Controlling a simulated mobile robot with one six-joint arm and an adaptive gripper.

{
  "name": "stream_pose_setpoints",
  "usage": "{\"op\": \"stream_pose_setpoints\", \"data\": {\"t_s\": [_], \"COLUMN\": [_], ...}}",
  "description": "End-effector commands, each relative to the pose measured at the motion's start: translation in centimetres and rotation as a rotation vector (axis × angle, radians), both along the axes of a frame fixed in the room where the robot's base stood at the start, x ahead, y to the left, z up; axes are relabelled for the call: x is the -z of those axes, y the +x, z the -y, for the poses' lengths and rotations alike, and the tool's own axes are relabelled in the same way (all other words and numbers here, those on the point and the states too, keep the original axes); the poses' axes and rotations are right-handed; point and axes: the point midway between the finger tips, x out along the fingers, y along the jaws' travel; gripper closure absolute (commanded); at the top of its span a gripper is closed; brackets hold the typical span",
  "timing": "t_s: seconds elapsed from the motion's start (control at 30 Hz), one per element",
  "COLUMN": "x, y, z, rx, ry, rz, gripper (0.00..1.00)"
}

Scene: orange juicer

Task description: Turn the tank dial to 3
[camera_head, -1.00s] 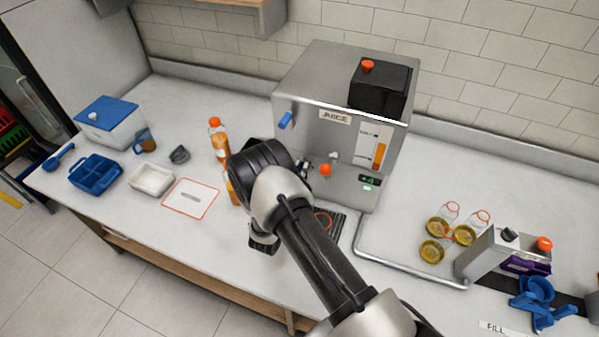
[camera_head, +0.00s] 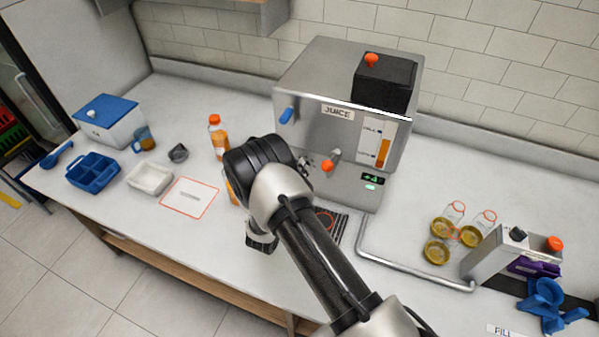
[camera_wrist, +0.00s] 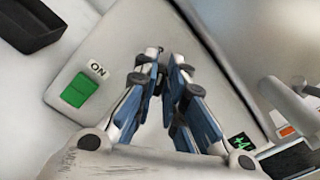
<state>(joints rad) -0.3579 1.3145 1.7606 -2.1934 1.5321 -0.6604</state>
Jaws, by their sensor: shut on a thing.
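The steel juice machine (camera_head: 330,140) stands at the back of the counter. Its small display (camera_head: 372,178) glows green and seems to read 4; part of it shows in the wrist view (camera_wrist: 241,143). My gripper (camera_head: 303,166) is at the machine's front, left of an orange-knobbed tap (camera_head: 328,165). In the wrist view my gripper (camera_wrist: 162,62) has its fingers close together against the pale machine panel, shut on a small part that I take for the tank dial. The dial itself is mostly hidden by the fingers and arm, so its pointer cannot be read.
A lit green ON switch (camera_wrist: 78,90) is left of the fingers. Orange bottles (camera_head: 219,138) stand to the left, and a metal rail (camera_head: 410,268) and jars (camera_head: 437,251) to the right.

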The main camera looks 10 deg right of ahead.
Motion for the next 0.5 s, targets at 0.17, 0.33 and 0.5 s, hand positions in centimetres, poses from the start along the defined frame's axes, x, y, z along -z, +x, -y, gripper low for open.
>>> {"op": "stream_pose_setpoints", "data": {"t_s": [0.17, 0.33, 0.5], "x": [0.14, 0.16, 0.15], "y": [0.05, 0.07, 0.08], "z": [-0.09, -0.13, -0.14], "rx": [-0.001, -0.001, 0.0], "ry": [-0.078, -0.124, -0.146], "rz": [-0.053, -0.084, -0.098], "gripper": [1.0, 1.0, 1.0]}}
